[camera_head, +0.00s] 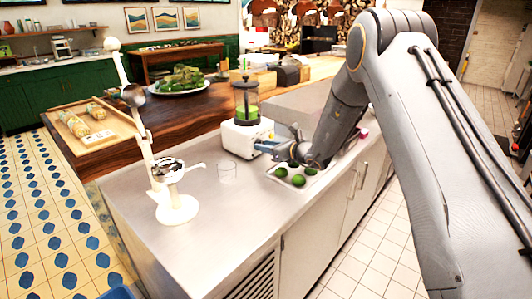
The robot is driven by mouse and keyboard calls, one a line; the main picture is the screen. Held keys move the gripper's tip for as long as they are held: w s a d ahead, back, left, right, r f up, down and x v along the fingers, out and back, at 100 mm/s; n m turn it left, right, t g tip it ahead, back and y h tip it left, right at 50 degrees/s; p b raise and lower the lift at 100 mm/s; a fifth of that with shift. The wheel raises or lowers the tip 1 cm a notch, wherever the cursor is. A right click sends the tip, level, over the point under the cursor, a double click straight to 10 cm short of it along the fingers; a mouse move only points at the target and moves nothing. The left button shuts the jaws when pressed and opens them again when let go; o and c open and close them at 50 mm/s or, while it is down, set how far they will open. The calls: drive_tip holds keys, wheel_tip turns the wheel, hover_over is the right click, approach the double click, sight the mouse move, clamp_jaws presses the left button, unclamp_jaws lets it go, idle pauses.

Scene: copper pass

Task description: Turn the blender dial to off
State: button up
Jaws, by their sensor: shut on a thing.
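The blender (238,136) stands on the steel counter, with a white base and a clear jar (246,103) that has a dark lid and green contents. My gripper (262,148) reaches in from the right, low at the right side of the blender's base. Its jaws are shut at the base, where the dial seems to be. The dial itself is hidden by the gripper, so its setting cannot be read.
A tray of green fruit (271,176) lies just below my wrist.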

drive_tip(key=shift+n+t+b, duration=0.3)
drive_tip(key=shift+n+b, duration=0.4)
drive_tip(key=shift+b, duration=0.25)
drive_tip(key=o, duration=1)
drive_tip(key=shift+s, duration=0.1)
drive_tip(key=b+v, duration=0.2)
drive_tip(key=v, duration=0.5)
drive_tip(key=shift+s+d+r, duration=0.15)
drive_tip(key=shift+s, duration=0.15)
drive_tip(key=shift+d, duration=0.1)
